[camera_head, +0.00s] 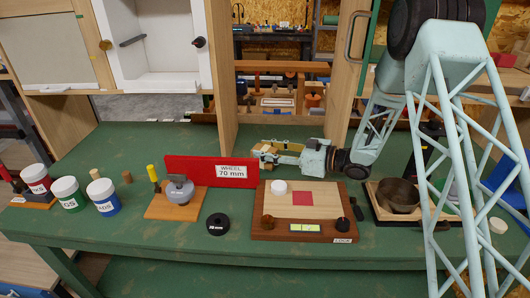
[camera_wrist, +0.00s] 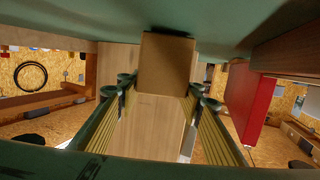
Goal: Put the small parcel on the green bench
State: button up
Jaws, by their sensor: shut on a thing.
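The small parcel is a brown box (camera_wrist: 166,65) between my fingertips in the wrist view. In the head view the parcel (camera_head: 263,150) shows small at the left end of my gripper (camera_head: 272,153), partly hidden by the fingers. My gripper (camera_wrist: 163,88) is shut on it and lies nearly level, pointing left. The green bench (camera_head: 130,140) fills the middle of the head view. Its surface (camera_wrist: 225,25) runs along the top of the wrist view, close to the parcel. I cannot tell whether the parcel touches it.
A red "WHEEL 70 mm" panel (camera_head: 195,170) stands just left of my gripper. A wooden board (camera_head: 320,222) with a white disc lies in front of it. Wooden posts (camera_head: 224,100) rise behind. Several jars (camera_head: 65,193) stand at the left. Bench is clear at the back left.

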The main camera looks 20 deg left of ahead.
jog(key=shift+f, duration=0.2)
dwell(0.3)
jog(key=o, duration=0.9)
jog(key=shift+r, duration=0.15)
jog(key=shift+p+v, duration=0.45)
jog(key=shift+v, duration=3.35)
jog(key=shift+o, duration=0.6)
